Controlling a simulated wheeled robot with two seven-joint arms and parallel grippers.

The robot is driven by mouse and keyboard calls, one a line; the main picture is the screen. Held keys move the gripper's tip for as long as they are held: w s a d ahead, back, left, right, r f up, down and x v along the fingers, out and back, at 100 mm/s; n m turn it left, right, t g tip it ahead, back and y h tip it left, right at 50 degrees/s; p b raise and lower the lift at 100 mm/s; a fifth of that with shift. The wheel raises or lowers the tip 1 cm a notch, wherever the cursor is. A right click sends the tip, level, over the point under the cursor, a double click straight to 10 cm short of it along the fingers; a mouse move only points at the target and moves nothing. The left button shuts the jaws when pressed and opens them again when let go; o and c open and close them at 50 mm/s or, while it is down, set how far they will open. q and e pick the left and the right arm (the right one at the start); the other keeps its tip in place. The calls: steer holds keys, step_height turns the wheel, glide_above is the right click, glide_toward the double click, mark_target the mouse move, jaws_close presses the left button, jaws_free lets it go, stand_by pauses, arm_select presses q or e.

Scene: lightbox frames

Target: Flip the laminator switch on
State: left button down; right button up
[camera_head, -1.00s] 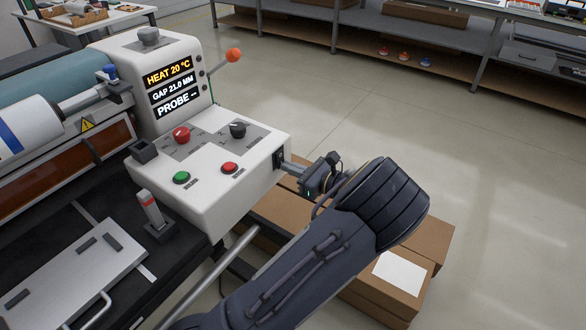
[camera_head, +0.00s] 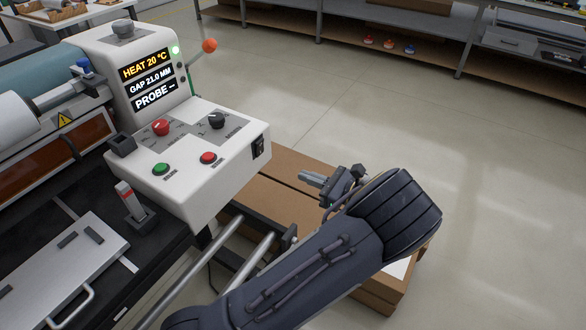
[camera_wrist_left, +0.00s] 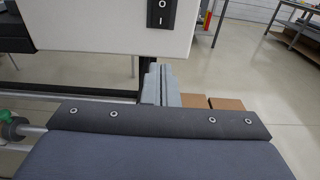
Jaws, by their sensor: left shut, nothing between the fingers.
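The laminator's white control box (camera_head: 190,165) stands at the left, with a display, a red knob, a dark knob and green and red buttons. The black rocker switch (camera_head: 259,147) is on its right end face. It also shows in the left wrist view (camera_wrist_left: 162,12), marked O and I. A green light (camera_head: 175,50) glows beside the display. My left gripper (camera_head: 306,177) is shut and empty, to the right of the switch and apart from it. Its fingers (camera_wrist_left: 158,84) show below the switch in the left wrist view. My right gripper is not in view.
Cardboard boxes (camera_head: 287,163) lie on the floor under and beyond my left gripper. A lever with an orange ball (camera_head: 209,46) sticks out beside the display. Metal rails (camera_head: 252,262) run below the box. Open floor lies to the right.

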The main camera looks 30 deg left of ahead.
arm_select(q)
steer(key=shift+s+d+f, duration=0.1)
steer(key=shift+d, duration=0.95)
steer(key=s+a+r+n+g+h+p, duration=0.1)
steer(key=s+a+n+g+h, duration=0.1)
steer(key=s+a+n+h, duration=0.25)
steer(key=s+a+n+g+h+p, duration=0.1)
steer(key=s+a+n+g+h, duration=0.15)
steer(key=s+h, duration=0.4)
steer(key=s+d+r+n+t+h+p, duration=0.2)
steer(key=s+d+r+n+t+h, duration=0.2)
steer(key=s, duration=0.4)
steer(key=s+d+r+n+t+h+p, duration=0.2)
steer(key=s+r+n+t+h, duration=0.3)
steer(key=s+r+n, duration=0.3)
steer(key=shift+s+d+r+n+h, duration=0.25)
steer(key=shift+d+n+h, duration=0.25)
steer(key=shift+d+n, duration=0.3)
